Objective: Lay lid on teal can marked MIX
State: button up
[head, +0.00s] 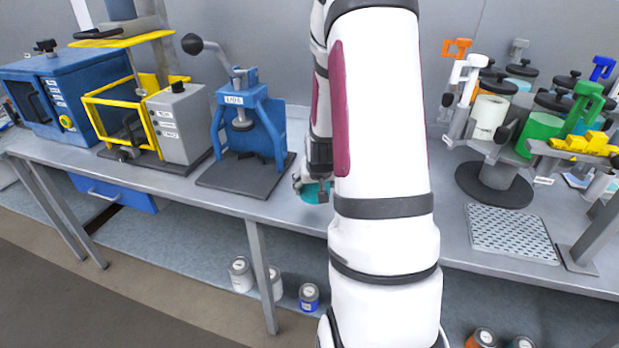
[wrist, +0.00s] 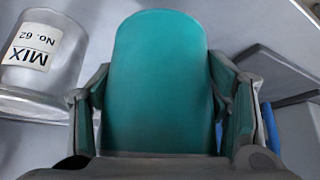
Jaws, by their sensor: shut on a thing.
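A grey metal can (wrist: 35,65) stands to the left in the wrist view, apart from the lid. Its white label reads MIX No. 62, upside down in this view. I cannot see the can's top or any teal on it.
A blue press (head: 250,125) on a dark base stands left of my gripper on the bench (head: 270,208). A round rack (head: 495,185) with several cans and coloured clamps stands right. A perforated plate (head: 510,233) lies before it. Several cans stand below the bench.

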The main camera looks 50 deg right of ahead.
jog(key=w+d, duration=0.4)
jog(key=w, duration=0.1)
jog(key=w+d, duration=0.2)
jog(key=shift+w+d+f, duration=0.1)
jog(key=shift+w+f, duration=0.05)
jog(key=shift+f, duration=0.25)
jog(key=shift+w+d+f, duration=0.1)
jog(key=shift+w+f, duration=0.05)
jog(key=shift+f, duration=0.15)
jog(key=shift+f+p, duration=0.5)
jog(key=shift+f, duration=0.95)
jog(key=o, duration=2)
jog(key=shift+f, duration=0.15)
